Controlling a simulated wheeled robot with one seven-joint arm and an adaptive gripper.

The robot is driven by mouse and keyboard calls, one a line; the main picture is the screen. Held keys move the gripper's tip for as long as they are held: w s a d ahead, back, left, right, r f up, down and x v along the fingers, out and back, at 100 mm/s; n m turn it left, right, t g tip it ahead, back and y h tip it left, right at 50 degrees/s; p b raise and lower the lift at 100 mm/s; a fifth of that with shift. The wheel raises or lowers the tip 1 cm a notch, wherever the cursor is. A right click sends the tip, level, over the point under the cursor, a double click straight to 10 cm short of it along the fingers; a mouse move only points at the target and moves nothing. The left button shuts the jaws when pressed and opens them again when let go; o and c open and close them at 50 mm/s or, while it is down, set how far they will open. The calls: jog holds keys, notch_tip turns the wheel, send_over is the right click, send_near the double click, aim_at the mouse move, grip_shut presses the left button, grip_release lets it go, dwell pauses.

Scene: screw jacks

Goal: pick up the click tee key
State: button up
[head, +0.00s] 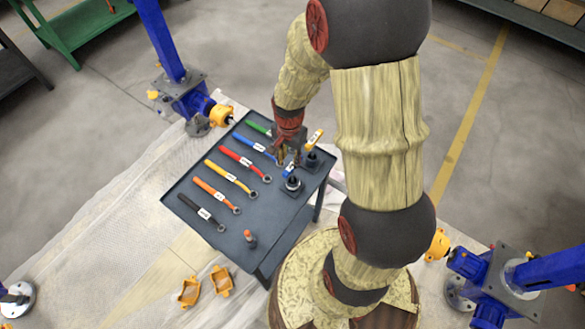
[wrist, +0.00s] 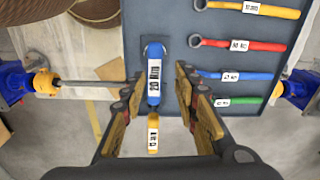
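Two labelled tee keys stand over black holders at the right side of the tray table. One has a blue handle (wrist: 154,76) marked 20 Nm, which also shows in the head view (head: 291,169). The other has a yellow handle (wrist: 153,136), also visible in the head view (head: 315,139). I cannot tell which is called the click one. My gripper (wrist: 160,82) is open, with its fingers on either side of the blue handle and a visible gap on both sides. In the head view my gripper (head: 285,150) partly hides this area.
The dark tray table (head: 180,190) carries a row of ring spanners, red (head: 242,161), yellow (head: 228,177), orange (head: 215,194) and others. Blue screw jacks (head: 187,95) stand around. Orange brackets (head: 190,291) lie on the floor.

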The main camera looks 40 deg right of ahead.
aim_at(292, 165)
jog(key=f, duration=0.2)
jog(key=f+m, duration=0.1)
jog(key=shift+s+d, duration=0.25)
jog(key=shift+d, duration=0.1)
jog(key=f, duration=0.2)
jog(key=f+b, duration=0.1)
jog(key=f, duration=0.2)
jog(key=f+b, duration=0.1)
jog(key=f, duration=0.1)
jog(key=shift+w+d+f, duration=0.15)
jog(key=shift+d+f, duration=0.1)
jog(key=shift+f, duration=0.1)
jog(key=c, duration=0.3)
jog(key=c, duration=0.4)
grip_shut()
